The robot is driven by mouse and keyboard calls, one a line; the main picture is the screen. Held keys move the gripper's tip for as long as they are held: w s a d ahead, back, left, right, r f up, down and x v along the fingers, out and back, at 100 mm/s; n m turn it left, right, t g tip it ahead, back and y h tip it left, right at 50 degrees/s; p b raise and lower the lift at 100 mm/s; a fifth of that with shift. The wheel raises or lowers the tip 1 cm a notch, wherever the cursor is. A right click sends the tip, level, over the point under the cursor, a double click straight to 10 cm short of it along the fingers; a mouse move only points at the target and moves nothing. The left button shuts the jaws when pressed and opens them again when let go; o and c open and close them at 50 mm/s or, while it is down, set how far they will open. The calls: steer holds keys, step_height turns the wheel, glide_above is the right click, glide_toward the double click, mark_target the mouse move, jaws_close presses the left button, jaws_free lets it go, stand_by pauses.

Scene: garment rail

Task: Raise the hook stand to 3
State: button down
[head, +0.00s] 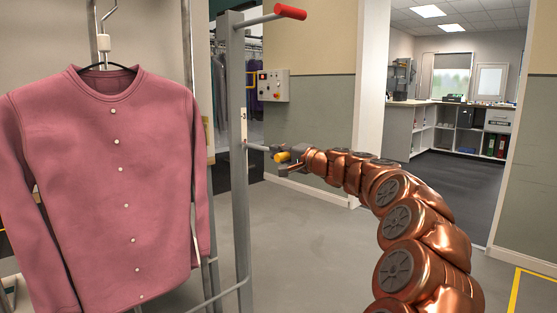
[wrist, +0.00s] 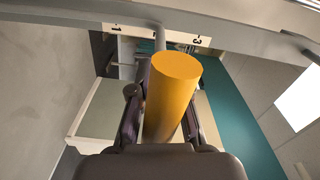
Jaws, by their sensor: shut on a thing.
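The hook stand has a grey upright post (head: 240,190) and a top bar with a red tip (head: 290,12). A white scale on the post shows a 3 (head: 243,115). The wrist view shows the scale (wrist: 197,40) with a 1 and a 3; a thin rod crosses it between them, hiding what lies there. The rod leads to a yellow handle (wrist: 172,95). My gripper (head: 285,157) is shut on this handle, right of the post, with a finger on each side. In the head view the rod meets the post below the 3.
A pink buttoned cardigan (head: 105,190) hangs on a hanger close at the left. A control box (head: 273,85) is on the wall behind. A wall corner stands behind my arm, with a doorway to a counter (head: 450,125) at right. The floor right of the post is clear.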

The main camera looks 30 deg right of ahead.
step_height(320, 180, up, 10)
steer(key=p, duration=0.5)
steer(key=shift+f+p, duration=0.2)
steer(key=shift+p, duration=0.1)
steer(key=c, duration=1.2)
jaws_free()
steer(key=shift+o, duration=0.3)
steer(key=shift+s+f, duration=0.1)
steer(key=shift+s, duration=0.05)
steer(key=v, duration=1.1)
steer(key=shift+s+d, duration=0.2)
steer(key=shift+s, duration=0.2)
steer(key=shift+a, duration=0.15)
